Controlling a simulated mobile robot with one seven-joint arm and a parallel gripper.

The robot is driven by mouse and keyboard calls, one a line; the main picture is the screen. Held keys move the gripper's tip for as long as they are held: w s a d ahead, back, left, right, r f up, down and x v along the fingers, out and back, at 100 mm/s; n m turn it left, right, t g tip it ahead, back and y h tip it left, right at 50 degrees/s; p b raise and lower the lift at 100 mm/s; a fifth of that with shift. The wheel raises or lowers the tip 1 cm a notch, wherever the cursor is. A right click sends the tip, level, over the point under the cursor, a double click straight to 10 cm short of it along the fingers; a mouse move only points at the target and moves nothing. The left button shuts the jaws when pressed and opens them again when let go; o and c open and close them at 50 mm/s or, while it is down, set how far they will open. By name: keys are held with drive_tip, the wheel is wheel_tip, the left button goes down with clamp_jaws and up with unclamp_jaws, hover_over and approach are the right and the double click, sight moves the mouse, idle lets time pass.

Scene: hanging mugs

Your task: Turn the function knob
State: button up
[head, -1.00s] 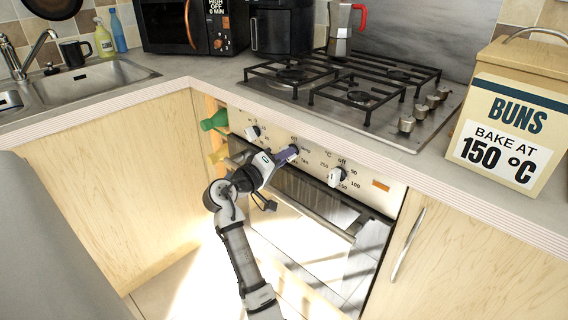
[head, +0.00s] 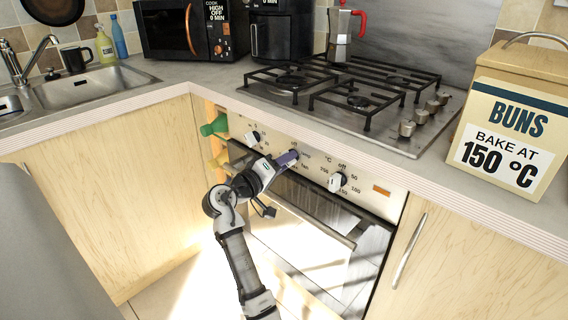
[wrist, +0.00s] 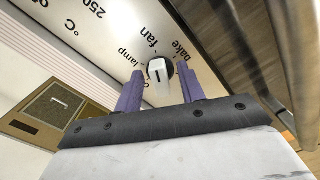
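The function knob (wrist: 158,78) is white with a dark line on its face, on the oven panel among the labels lamp, fan and bake. In the wrist view it sits between the two purple fingers of my gripper (wrist: 159,90). A gap shows on each side of the knob, so the fingers are open around it, not clamped. In the head view my gripper (head: 287,158) is at the middle of the oven panel and mostly hides this knob.
Other knobs are at the left (head: 252,138) and right (head: 338,181) of the panel. The oven door handle (head: 310,222) runs just below my gripper. The counter with the gas hob (head: 425,140) overhangs above. A box marked BUNS, bake at 150 °C (head: 510,135), stands at right.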

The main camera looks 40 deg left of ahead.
drive_tip(key=s+a, duration=0.1)
drive_tip(key=s, duration=1.2)
drive_tip(key=shift+s, duration=0.4)
